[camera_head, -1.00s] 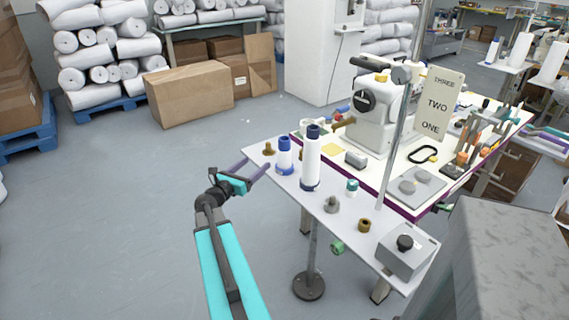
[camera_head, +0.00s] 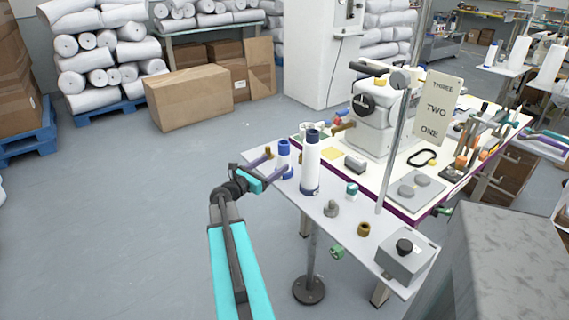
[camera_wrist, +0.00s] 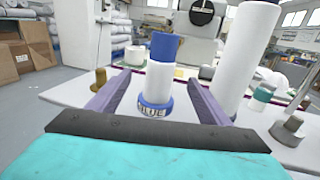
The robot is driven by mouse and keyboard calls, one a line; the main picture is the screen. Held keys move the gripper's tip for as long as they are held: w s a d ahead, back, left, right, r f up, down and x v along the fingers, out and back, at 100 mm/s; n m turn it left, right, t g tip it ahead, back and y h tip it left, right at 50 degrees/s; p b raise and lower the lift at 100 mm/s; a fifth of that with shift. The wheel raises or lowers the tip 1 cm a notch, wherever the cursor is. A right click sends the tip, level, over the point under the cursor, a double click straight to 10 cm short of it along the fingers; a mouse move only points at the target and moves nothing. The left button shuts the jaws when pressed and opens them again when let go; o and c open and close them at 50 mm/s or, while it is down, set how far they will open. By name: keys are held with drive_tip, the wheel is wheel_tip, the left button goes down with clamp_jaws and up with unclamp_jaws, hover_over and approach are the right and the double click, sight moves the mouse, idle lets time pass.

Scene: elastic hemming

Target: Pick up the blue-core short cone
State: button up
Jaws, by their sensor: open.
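The blue-core short cone (camera_head: 284,148) stands upright near the left end of the white shelf (camera_head: 352,224), with a blue core on top and a blue base. In the wrist view the cone (camera_wrist: 158,77) stands between the fingers, its base labelled "BLUE". My gripper (camera_head: 273,162) is open and level, with one finger on each side of the cone; it also shows in the wrist view (camera_wrist: 155,95). I see a gap on both sides of the cone, so the fingers do not appear to touch it. In the head view the near finger hides the cone's lower part.
A taller white cone (camera_head: 311,165) with a dark core stands close on the right. A brown peg (camera_wrist: 101,80) is just left of the fingers. A teal-topped spool (camera_head: 351,190), more pegs and a grey box (camera_head: 405,254) lie farther right. A sewing machine (camera_head: 372,118) stands behind.

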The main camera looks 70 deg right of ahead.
sight(278, 161)
drive_tip(key=shift+p+x, duration=0.4)
drive_tip(key=shift+x, duration=1.95)
drive_tip(key=shift+d, duration=0.1)
drive_tip(key=shift+p+x, duration=1)
drive_tip(key=shift+x, duration=1.5)
drive_tip(key=shift+s, duration=0.1)
drive_tip(key=c, duration=1.2)
drive_tip(key=shift+r, duration=0.1)
